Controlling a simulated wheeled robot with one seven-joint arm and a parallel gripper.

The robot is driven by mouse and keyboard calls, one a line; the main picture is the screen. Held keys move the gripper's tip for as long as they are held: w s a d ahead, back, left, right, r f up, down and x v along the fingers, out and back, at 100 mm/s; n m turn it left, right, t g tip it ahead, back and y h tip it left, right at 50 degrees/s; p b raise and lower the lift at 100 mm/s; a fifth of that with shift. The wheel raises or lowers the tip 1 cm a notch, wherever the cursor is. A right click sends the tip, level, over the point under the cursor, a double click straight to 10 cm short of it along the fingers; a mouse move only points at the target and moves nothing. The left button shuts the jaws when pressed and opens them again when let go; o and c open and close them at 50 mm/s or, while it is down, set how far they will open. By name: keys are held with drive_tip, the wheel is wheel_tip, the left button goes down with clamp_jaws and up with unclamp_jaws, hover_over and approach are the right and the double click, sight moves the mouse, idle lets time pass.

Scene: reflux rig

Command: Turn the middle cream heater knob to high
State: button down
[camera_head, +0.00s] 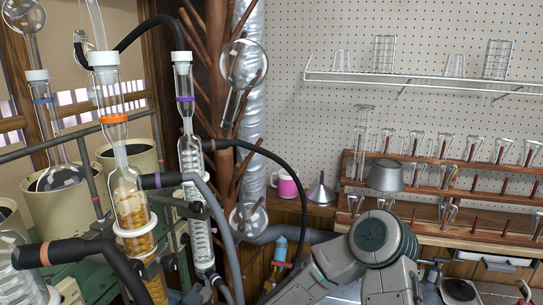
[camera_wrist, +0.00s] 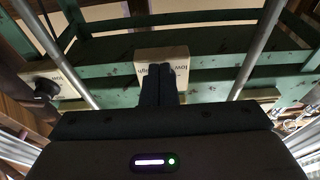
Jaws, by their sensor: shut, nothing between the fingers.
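In the wrist view, a cream heater box (camera_wrist: 175,54) with "low" and "high" lettering is mounted on a green frame, in the middle of the picture. My gripper (camera_wrist: 161,70) is shut and empty, with its dark fingertips in front of this box. The fingers hide the box's knob, so its setting cannot be seen. I cannot tell whether the fingertips touch it. Another cream box (camera_wrist: 62,72) with a black knob (camera_wrist: 46,88) is at the left. A cream box (camera_wrist: 260,94) shows partly at the right. The head view does not show my gripper.
Metal rods (camera_wrist: 258,50) stand on both sides of the middle box. In the head view, glass columns (camera_head: 130,190) with black hoses (camera_head: 270,160) crowd the left. A wooden glassware rack (camera_head: 440,175) and a pink mug (camera_head: 287,185) are at the right.

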drive_tip(key=shift+s+a+r+b, duration=0.2)
drive_tip(key=shift+s+b, duration=0.15)
drive_tip(key=shift+b, duration=1.2)
drive_tip(key=shift+f, duration=0.1)
drive_tip(key=s+d, duration=0.1)
drive_tip(key=d, duration=0.5)
drive_tip(key=shift+s+f+b, duration=0.35)
drive_tip(key=shift+f, duration=0.05)
idle(0.4)
